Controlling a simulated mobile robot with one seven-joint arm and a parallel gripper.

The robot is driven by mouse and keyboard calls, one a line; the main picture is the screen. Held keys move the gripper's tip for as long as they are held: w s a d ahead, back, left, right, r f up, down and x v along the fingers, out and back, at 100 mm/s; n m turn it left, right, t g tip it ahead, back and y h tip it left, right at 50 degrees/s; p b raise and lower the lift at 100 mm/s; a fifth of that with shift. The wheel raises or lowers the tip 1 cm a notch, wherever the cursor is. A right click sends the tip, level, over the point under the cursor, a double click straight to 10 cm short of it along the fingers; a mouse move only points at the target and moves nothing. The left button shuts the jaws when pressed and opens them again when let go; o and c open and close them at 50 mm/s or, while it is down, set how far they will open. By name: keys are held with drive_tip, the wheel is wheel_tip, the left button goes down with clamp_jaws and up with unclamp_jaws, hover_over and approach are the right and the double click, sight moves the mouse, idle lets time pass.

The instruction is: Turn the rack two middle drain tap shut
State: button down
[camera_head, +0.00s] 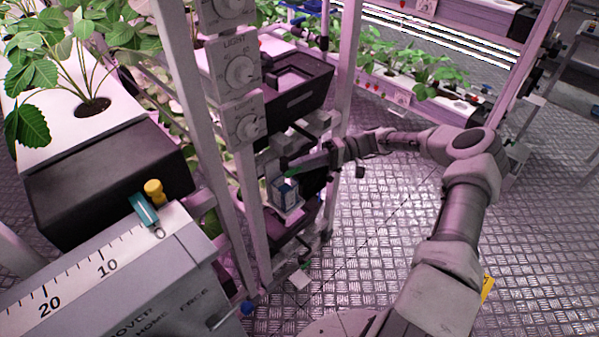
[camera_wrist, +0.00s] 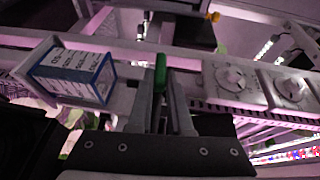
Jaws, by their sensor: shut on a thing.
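A green tap handle (camera_wrist: 160,73) stands between the fingertips of my gripper (camera_wrist: 163,88) in the wrist view. The fingers are closed on it, one on each side. In the head view my gripper (camera_head: 303,166) reaches into the rack from the right, beside the rack's upright post. Only a small bit of the green handle (camera_head: 292,173) shows there. The pipe and valve body under the handle are mostly hidden by the fingers, so I cannot tell how far the tap is turned.
A blue and white labelled box (camera_head: 286,192) hangs close to my gripper; it also shows in the wrist view (camera_wrist: 72,75). Light dials (camera_head: 240,72) line the post above. A scale box (camera_head: 110,270) with teal and yellow sliders fills the lower left. Open floor (camera_head: 370,230) lies to the right.

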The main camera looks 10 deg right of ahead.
drive_tip(key=shift+s+f+g+y+b, duration=0.15)
drive_tip(key=shift+g+y+b, duration=0.15)
drive_tip(key=shift+y+b, duration=0.2)
drive_tip(key=c, duration=0.8)
unclamp_jaws()
drive_tip(key=shift+c, duration=0.2)
drive_tip(key=shift+d, duration=0.15)
